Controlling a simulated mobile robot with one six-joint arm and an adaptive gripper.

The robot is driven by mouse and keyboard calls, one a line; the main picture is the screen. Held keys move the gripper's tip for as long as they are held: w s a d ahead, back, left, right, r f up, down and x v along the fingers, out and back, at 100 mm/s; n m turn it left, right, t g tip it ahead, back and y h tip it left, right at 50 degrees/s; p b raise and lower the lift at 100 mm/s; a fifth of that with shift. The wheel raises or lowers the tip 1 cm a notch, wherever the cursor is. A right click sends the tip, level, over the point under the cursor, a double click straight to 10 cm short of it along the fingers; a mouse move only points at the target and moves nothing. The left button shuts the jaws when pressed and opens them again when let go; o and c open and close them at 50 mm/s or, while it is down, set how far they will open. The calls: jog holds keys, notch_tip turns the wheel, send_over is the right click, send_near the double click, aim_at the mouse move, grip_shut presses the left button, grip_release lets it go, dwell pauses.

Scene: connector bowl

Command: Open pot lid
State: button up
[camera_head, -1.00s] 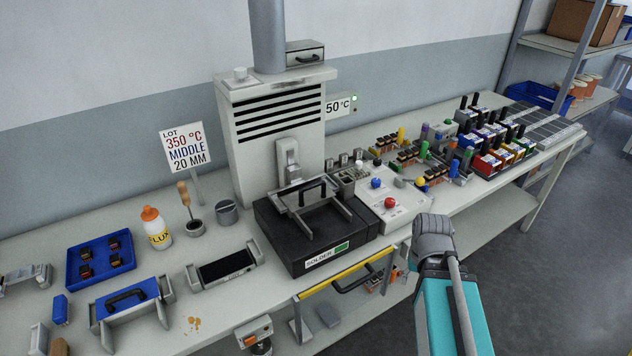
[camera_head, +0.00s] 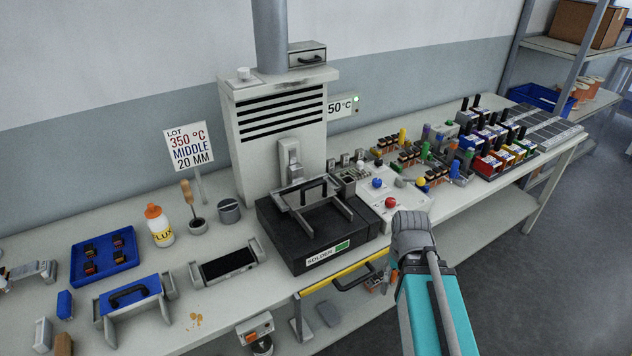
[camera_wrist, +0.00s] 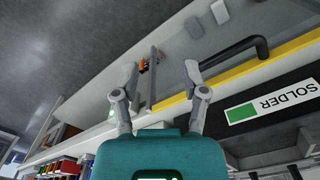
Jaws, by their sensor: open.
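The black solder pot (camera_head: 295,255) stands on the bench in front of the grey vented tower, with a SOLDER label on its front. Its dark top is covered, with grey rails and a black arched handle (camera_head: 314,186) at the back. The pot's front also shows in the wrist view (camera_wrist: 306,80). My gripper (camera_wrist: 161,72) is open and empty in the wrist view, below and beside the pot front, near the yellow-edged bench front.
A white panel with red and blue knobs (camera_head: 395,212) is right of the pot. A black tray holder (camera_head: 225,265) is left. The floor at right is clear.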

jog(key=shift+r, duration=0.1)
notch_tip(320, 180, up, 24)
jog(key=m+t+y+p, duration=0.15)
jog(key=m+p, duration=0.95)
jog(key=p, duration=1.3)
send_over(316, 183)
jog(key=s+d, duration=0.1)
jog(key=s, duration=0.1)
jog(key=shift+s+d, duration=0.15)
jog(key=shift+d, duration=0.05)
jog(key=shift+f+b, duration=0.25)
jog(key=shift+b, duration=0.1)
jog(key=f+b, duration=0.4)
jog(key=w+a+f+b, duration=0.1)
jog(key=f+b, duration=0.4)
jog(key=w+f+b, duration=0.1)
jog(key=f+b, duration=0.3)
jog(key=shift+w+a+f, duration=0.15)
jog(key=shift+a, duration=0.1)
grip_shut()
